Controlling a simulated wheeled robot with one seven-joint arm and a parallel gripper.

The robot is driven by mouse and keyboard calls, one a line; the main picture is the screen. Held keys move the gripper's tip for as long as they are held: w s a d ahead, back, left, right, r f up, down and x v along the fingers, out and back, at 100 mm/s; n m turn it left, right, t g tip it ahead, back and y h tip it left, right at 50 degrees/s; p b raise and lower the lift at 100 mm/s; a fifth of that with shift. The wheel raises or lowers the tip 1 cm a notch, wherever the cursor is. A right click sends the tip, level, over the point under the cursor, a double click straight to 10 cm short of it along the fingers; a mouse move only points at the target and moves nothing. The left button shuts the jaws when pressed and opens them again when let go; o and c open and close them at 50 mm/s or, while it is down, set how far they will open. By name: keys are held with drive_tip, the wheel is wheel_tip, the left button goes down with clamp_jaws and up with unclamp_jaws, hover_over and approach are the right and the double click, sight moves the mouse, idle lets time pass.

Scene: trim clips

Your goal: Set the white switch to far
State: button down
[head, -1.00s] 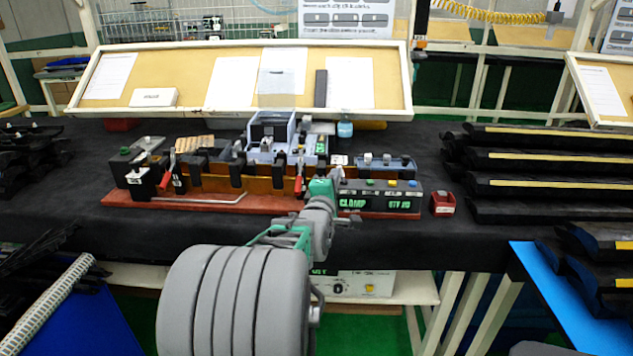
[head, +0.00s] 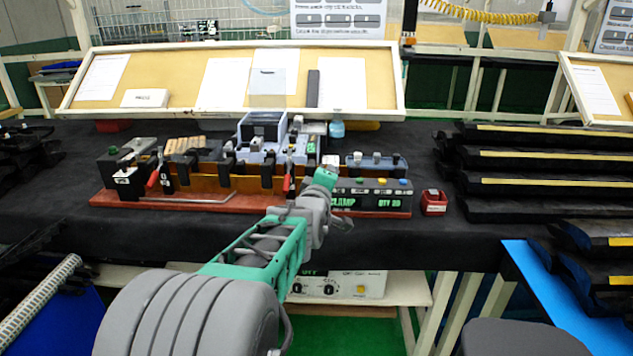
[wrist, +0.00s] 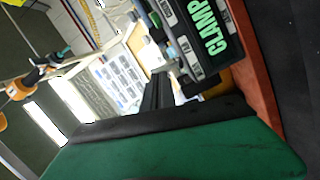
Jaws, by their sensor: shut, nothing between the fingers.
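My gripper (wrist: 158,88) shows in the wrist view as dark fingers held together, with nothing between them. In the head view its fingers are hidden behind my wrist, at the left end of the black control box (head: 372,199). The box has a green CLAMP display, which also shows large in the wrist view (wrist: 207,35), beside and above the fingertips. Small white labels line the box's edge in the wrist view. I cannot surely pick out the white switch or its setting; a small white piece (head: 331,160) stands just behind my wrist in the head view.
A fixture on a red base (head: 250,203) with red-handled clamps (head: 153,179) stands left of the box. A small red bin (head: 433,203) stands right of it. Black trim parts (head: 540,160) are stacked at the right. The black table front is clear.

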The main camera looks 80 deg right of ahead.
drive_tip(key=shift+s+m+b, duration=0.3)
drive_tip(key=shift+m+b, duration=0.15)
drive_tip(key=shift+m, duration=0.35)
drive_tip(key=w+a+r, duration=0.2)
drive_tip(key=w+a, duration=0.1)
drive_tip(key=a, duration=0.9)
drive_tip(key=shift+a+r+b, duration=0.15)
drive_tip(key=shift+a+b, duration=0.1)
drive_tip(key=shift+b, duration=0.2)
